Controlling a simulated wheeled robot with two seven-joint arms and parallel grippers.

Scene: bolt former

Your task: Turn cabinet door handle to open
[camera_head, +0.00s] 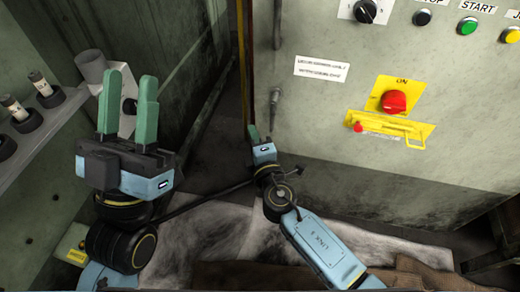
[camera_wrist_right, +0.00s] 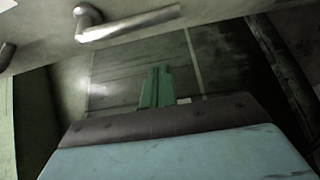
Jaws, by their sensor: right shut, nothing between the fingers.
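The grey cabinet (camera_head: 320,110) fills the right of the head view. Its door handle (camera_head: 274,103) is a thin metal lever near the left edge of the panel, hanging roughly vertical. In the right wrist view the lever handle (camera_wrist_right: 132,23) shows at the top, beyond the fingertips. My right gripper (camera_head: 254,132) is just below and left of the handle, apart from it as far as I can tell. Its green fingers (camera_wrist_right: 155,88) are together and empty. My left gripper (camera_head: 128,98) is raised at the left, far from the handle, with its green fingers spread and nothing between them.
A red knob (camera_head: 394,101) on a yellow plate and a yellow latch (camera_head: 390,126) are on the cabinet front. Control buttons (camera_head: 467,26) line the top. A shelf (camera_head: 42,127) with cylindrical holders stands at the far left. A dark gap separates the left-hand structures from the cabinet.

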